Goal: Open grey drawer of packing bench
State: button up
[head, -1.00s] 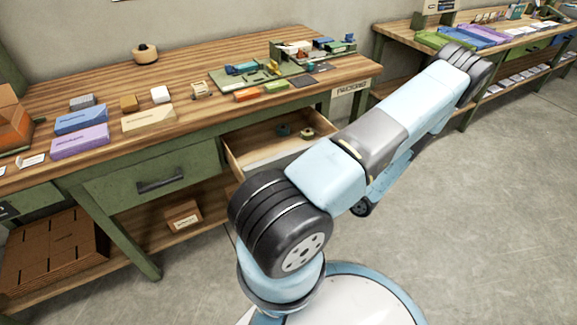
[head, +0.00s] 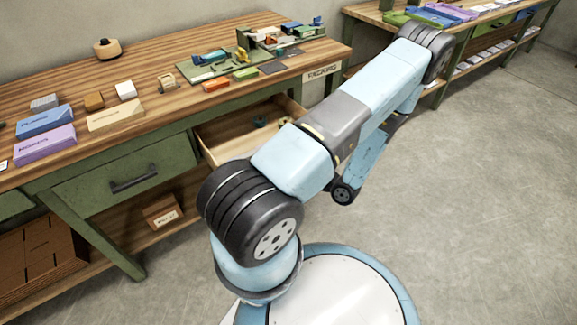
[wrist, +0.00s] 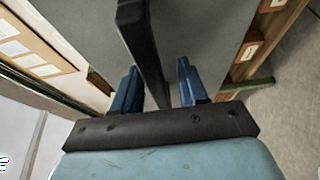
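A drawer (head: 225,140) under the right part of the packing bench (head: 140,125) stands pulled out in the head view. Its wooden inside holds a small dark reel (head: 258,122). My arm hides its front there. In the wrist view a plain grey drawer front (wrist: 205,30) faces me, with a dark bar handle (wrist: 148,55). My gripper (wrist: 158,72) has its blue fingers apart, one on each side of the handle. The handle lies near the left finger, with a gap to the right one. My gripper is hidden in the head view.
A shut green drawer (head: 125,180) with a dark handle is left of the open one. A carton (head: 163,212) sits on the lower shelf. Boxes and tools lie on the bench top. A second bench (head: 365,15) stands behind at right. The floor (head: 460,200) at right is clear.

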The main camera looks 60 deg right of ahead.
jog(key=shift+s, duration=0.1)
jog(key=s, duration=1.3)
jog(key=shift+s, duration=0.3)
